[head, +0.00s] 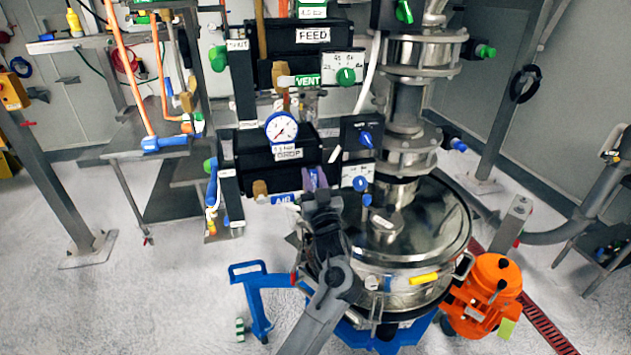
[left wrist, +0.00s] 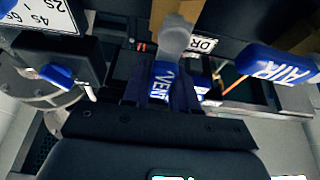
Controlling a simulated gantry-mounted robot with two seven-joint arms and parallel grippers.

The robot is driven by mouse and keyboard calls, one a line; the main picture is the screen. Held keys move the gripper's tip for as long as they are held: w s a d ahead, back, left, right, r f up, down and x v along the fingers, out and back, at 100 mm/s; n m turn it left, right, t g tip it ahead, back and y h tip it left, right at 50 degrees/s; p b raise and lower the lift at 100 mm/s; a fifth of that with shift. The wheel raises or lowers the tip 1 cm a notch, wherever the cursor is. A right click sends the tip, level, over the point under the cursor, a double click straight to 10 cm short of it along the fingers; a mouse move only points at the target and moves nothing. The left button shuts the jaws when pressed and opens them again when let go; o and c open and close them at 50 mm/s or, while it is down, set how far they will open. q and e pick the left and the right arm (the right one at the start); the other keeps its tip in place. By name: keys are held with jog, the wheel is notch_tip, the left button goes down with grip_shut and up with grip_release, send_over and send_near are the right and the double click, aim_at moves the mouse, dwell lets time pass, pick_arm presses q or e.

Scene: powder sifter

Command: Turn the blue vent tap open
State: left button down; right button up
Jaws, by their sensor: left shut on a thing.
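In the left wrist view, the blue vent tap (left wrist: 160,80), lettered VENT, stands between the two dark fingers of my left gripper (left wrist: 163,92). The gripper is shut on the blue handle, and a grey round stem (left wrist: 176,38) shows beyond it. In the head view, my left gripper (head: 317,182) reaches up to the front of the valve panel, just right of the blue AIR tap (head: 286,198). It hides most of the blue vent tap there. My right gripper is in neither view.
The AIR tap also shows close by in the left wrist view (left wrist: 278,66). A pressure gauge (head: 281,128) sits above. A steel sifter drum (head: 415,245) stands close on the right, with an orange motor (head: 485,295) beyond. Open floor lies at left.

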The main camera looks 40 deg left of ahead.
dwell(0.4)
pick_arm(q)
jog(key=c, duration=1)
grip_release()
jog(key=shift+o, duration=0.2)
jog(key=shift+s+d+f, duration=0.25)
jog(key=shift+s+d, duration=0.05)
jog(key=shift+d, duration=0.15)
jog(key=b+v, duration=0.1)
jog(key=v, duration=0.8)
jog(key=shift+s+d+b, duration=0.2)
jog(key=shift+d+b, duration=0.05)
jog(key=shift+b, duration=0.1)
jog(key=shift+f, duration=0.2)
